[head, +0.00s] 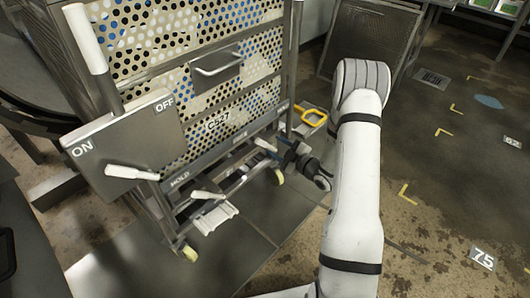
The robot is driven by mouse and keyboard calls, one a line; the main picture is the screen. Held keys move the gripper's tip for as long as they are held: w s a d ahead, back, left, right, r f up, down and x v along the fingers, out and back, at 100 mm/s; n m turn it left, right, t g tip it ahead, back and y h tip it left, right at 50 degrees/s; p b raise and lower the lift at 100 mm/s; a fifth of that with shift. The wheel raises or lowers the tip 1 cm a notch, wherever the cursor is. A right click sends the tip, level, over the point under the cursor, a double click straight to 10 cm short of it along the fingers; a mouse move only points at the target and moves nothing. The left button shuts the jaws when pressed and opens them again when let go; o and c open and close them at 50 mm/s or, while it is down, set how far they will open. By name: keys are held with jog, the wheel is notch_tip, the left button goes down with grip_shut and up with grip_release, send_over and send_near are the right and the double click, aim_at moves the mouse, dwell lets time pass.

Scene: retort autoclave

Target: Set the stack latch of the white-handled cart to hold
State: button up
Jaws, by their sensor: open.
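The white-handled cart (228,60) fills the left and middle of the head view, with a white grip (85,38) at its upper left. Its lower rail has a HOLD label (180,178) at the left end; other small labels further right are too small to read. A short white lever (265,145) sits below the rail towards the right; I cannot tell for certain that it is the stack latch. My gripper (284,150) is open, low beside the cart's right end, close to this lever. Its fingertips are small and dark; contact cannot be told.
An ON/OFF panel (140,135) with a white lever (132,173) stands at the left. Below are a white pedal (214,217) and another white lever (207,194). A yellow loop handle (314,117) is close to my gripper. Floor at right is open.

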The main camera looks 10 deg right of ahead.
aim_at(263, 144)
jog(key=shift+t+y, duration=0.3)
jog(key=shift+y, duration=0.2)
jog(key=w+a, duration=0.1)
jog(key=w+a+f+b, duration=0.1)
jog(key=w+a, duration=0.2)
jog(key=w, duration=0.1)
jog(key=shift+w+a+f+b, duration=0.15)
jog(key=shift+a+f+b, duration=0.25)
jog(key=shift+c, duration=0.3)
grip_shut()
